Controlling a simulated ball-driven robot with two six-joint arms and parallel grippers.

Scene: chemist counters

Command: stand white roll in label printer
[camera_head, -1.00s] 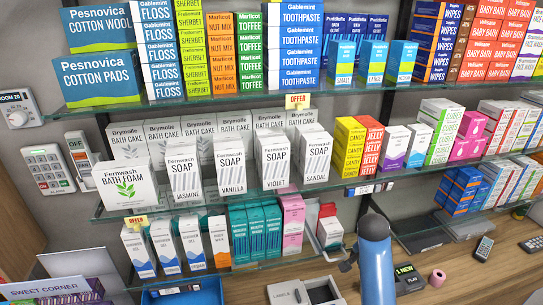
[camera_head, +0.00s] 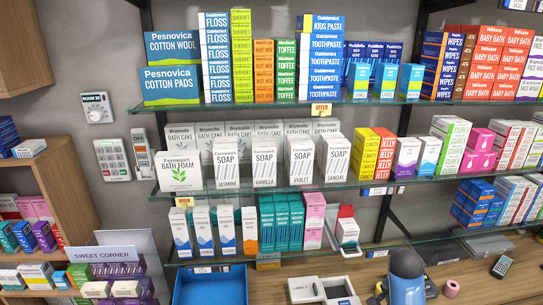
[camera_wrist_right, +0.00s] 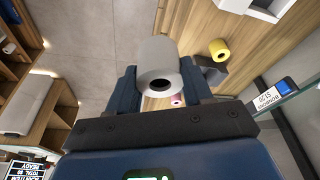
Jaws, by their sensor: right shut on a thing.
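The white roll (camera_wrist_right: 156,52) is between the two dark blue fingers of my right gripper (camera_wrist_right: 158,76) in the right wrist view. The gripper is shut on it, and the roll's open core faces the camera. In the head view my blue right arm (camera_head: 407,277) rises at the bottom edge; the roll does not show clearly there. A white device marked LABELS (camera_head: 304,290), which looks like the label printer, stands on the counter left of that arm. An open dark compartment (camera_head: 340,289) is at its right side. Its lower part is cut off. My left gripper is not in view.
A pink roll (camera_head: 451,288) and a remote (camera_head: 502,266) lie on the wooden counter at right. A blue tray (camera_head: 210,287) is left of the printer. Glass shelves (camera_head: 290,252) of boxed goods overhang behind. A yellow roll (camera_wrist_right: 219,49) shows in the wrist view.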

